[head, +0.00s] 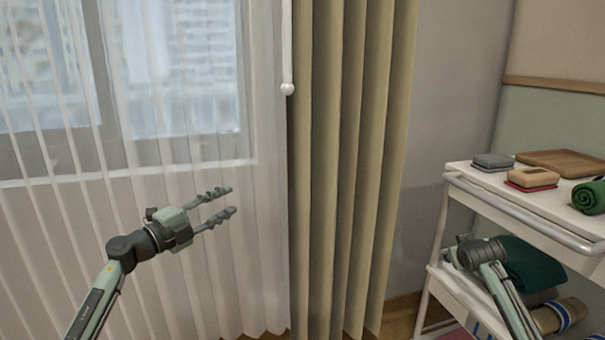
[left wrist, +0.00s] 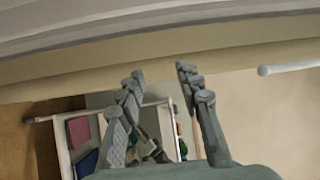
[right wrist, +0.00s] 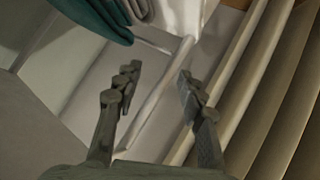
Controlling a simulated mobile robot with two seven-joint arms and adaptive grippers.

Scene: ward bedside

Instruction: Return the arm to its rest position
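My left arm comes in from the lower left in the head view. Its gripper (head: 232,200) is raised in front of the sheer curtain (head: 60,230), with its fingers apart and nothing between them. The left wrist view also shows these open fingers (left wrist: 160,72). My right arm is at the lower right, by the trolley (head: 560,227). Its gripper (head: 450,255) is small and partly hidden in the head view, beside the trolley's left post. In the right wrist view its fingers (right wrist: 157,75) are apart and empty.
A white-knobbed wand (head: 287,88) hangs beside the tan curtain (head: 350,180). The trolley top holds a grey box (head: 493,161), a tan and red block (head: 532,178), a wooden tray (head: 562,154) and a green roll (head: 590,196). Dark green cloth (head: 525,262) lies below, near my right arm.

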